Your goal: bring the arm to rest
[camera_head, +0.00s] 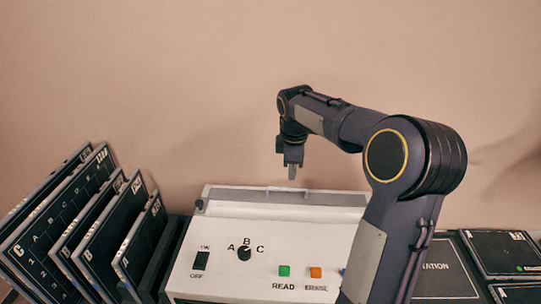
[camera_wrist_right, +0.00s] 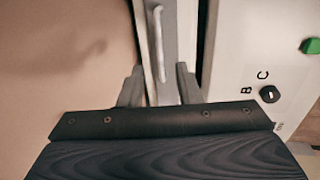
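My right arm reaches in from the lower right of the head view. Its gripper (camera_head: 292,174) points down above the back edge of the white scanner console (camera_head: 219,243). In the right wrist view the two fingers of this gripper (camera_wrist_right: 159,70) stand apart with nothing held between them. Beyond them lies the console's grey rear strip (camera_wrist_right: 182,40) with a light bar handle (camera_wrist_right: 158,42). My left gripper is not in view.
Several black lettered plates (camera_head: 103,237) stand tilted in a rack left of the console. The console has a dial (camera_head: 244,254), a green button (camera_head: 284,271) and an orange button (camera_head: 315,272). Black panels (camera_head: 503,252) lie at the right. The bare wall is behind.

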